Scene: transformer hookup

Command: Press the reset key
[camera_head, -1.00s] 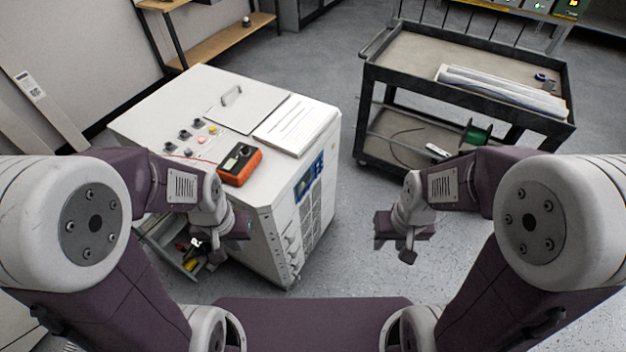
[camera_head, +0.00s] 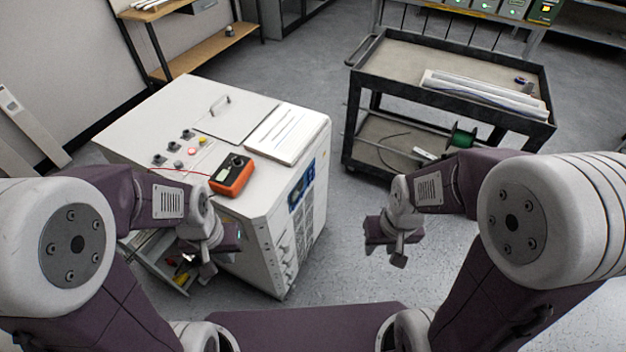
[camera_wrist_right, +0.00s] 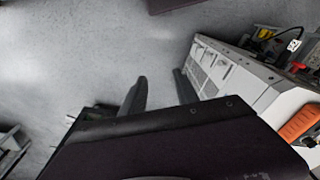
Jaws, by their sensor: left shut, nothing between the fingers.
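The white cabinet (camera_head: 272,228) stands ahead of me, left of centre, and its side also shows in the right wrist view (camera_wrist_right: 222,68). On its top are several dark terminals or knobs, a red button (camera_head: 192,151) and a yellow button (camera_head: 203,142). I cannot tell which part is the reset key. My left gripper (camera_head: 226,241) is shut and empty, held low in front of the cabinet's near face, apart from the buttons. My right gripper (camera_head: 384,236) is over the floor to the right of the cabinet. Its two fingers (camera_wrist_right: 163,88) are apart with nothing between them.
An orange meter (camera_head: 232,175) with a red lead and a white booklet (camera_head: 285,135) lie on the cabinet top. An open drawer (camera_head: 177,276) juts out at the left. A black trolley (camera_head: 447,103) stands at the right. Floor is clear between cabinet and trolley.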

